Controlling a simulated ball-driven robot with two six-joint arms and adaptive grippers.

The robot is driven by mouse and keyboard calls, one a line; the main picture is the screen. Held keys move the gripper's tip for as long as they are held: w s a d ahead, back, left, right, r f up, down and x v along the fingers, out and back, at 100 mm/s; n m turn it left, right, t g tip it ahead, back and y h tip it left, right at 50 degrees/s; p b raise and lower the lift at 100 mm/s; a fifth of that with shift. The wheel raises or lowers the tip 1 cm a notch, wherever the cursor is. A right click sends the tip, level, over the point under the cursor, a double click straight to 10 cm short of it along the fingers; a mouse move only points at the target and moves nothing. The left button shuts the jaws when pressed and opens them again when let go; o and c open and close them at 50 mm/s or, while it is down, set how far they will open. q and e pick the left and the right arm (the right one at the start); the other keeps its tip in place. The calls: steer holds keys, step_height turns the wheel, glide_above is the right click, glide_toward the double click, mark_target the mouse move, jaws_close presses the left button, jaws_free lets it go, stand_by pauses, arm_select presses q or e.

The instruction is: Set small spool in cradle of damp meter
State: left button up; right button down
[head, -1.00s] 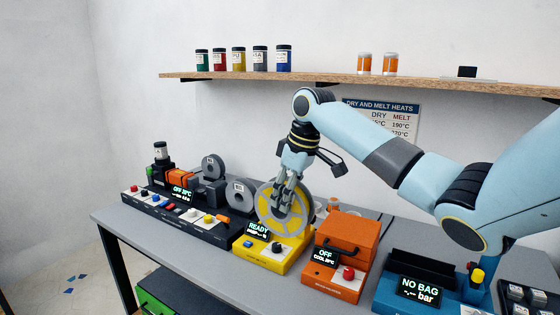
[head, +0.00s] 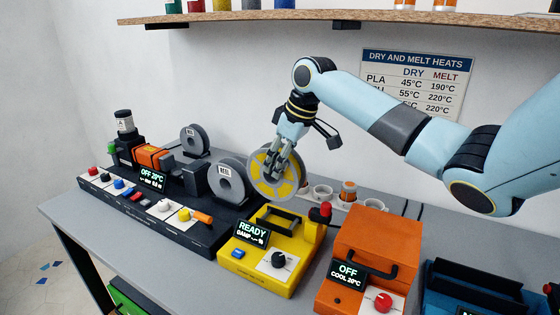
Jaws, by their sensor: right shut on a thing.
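The damp meter (head: 262,274) is a yellow box in the head view, with a screen reading "READY" and "DAMP". Its cradle (head: 283,218), dark rails on top, looks empty. My right gripper (head: 283,168) points down and is shut on a spool (head: 263,190) with a grey rim and yellow spokes. The spool is upright and hangs just behind and above the cradle in the picture, at its left. It seems clear of the cradle; the exact gap is hard to judge. The fingers hide part of the spool's middle. My left gripper is not in view.
A black machine (head: 190,225) with two grey reels stands left of the meter, one reel (head: 226,181) close to the held spool. An orange box (head: 372,250) reading "OFF" stands right. A red-capped post (head: 318,214) rises at the meter's right back.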

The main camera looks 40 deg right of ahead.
mark_target(296, 162)
steer(key=shift+d+f+b, duration=0.35)
steer(key=shift+f+b, duration=0.05)
steer(key=shift+f, duration=0.2)
steer(key=shift+d+f+b, duration=0.35)
steer(key=shift+f+b, duration=0.05)
steer(key=shift+f, duration=0.2)
step_height(296, 162, down, 4)
steer(key=b, duration=0.5)
steer(key=shift+f, duration=0.25)
steer(key=shift+w+f+b, duration=0.1)
steer(key=shift+f+b, duration=0.4)
steer(key=shift+f, duration=0.55)
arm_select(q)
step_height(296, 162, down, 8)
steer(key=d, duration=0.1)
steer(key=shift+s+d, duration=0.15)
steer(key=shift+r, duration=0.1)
arm_select(e)
steer(key=c, duration=0.6)
jaws_free()
steer(key=shift+a, duration=0.1)
steer(key=shift+c, duration=0.2)
steer(key=v, duration=1.2)
steer(key=shift+f, duration=0.1)
